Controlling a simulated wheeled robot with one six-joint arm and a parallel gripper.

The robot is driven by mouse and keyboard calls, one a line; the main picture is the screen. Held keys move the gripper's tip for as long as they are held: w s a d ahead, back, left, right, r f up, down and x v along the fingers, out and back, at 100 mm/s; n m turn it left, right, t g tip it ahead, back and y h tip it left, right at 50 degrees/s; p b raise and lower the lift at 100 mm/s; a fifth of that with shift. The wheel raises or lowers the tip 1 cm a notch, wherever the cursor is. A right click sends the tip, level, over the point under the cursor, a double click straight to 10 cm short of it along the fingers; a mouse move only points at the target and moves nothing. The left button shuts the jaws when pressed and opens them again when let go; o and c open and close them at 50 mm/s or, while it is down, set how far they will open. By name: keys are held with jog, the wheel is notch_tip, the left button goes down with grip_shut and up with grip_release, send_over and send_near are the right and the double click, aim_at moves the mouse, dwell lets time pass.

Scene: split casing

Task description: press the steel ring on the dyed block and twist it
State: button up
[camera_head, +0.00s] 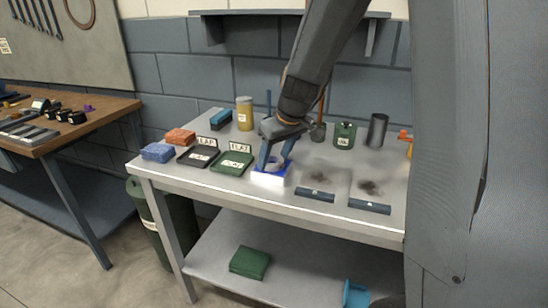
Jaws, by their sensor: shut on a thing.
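My gripper (275,157) reaches down to the front middle of the steel table (215,187). It is shut on a pale ring (274,164), which is small and partly hidden by the fingers. Directly under it is a block (268,178) with a white front and a blue-dyed top. The ring appears to be at the top of the block; I cannot tell how firmly they touch.
Two dark bars (314,194) lie to the right near smudges. A yellow can (244,113), a green canister (344,135) and a dark cylinder (377,130) stand behind.

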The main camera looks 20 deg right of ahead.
jog(key=shift+s+f+m+h+p, duration=0.1)
jog(key=shift+m+h+p, duration=0.75)
jog(key=shift+p, duration=2.45)
jog(key=shift+m+y, duration=0.35)
notch_tip(320, 180, up, 7)
jog(key=p, duration=0.5)
jog(key=shift+p, duration=0.4)
jog(key=shift+a, duration=0.1)
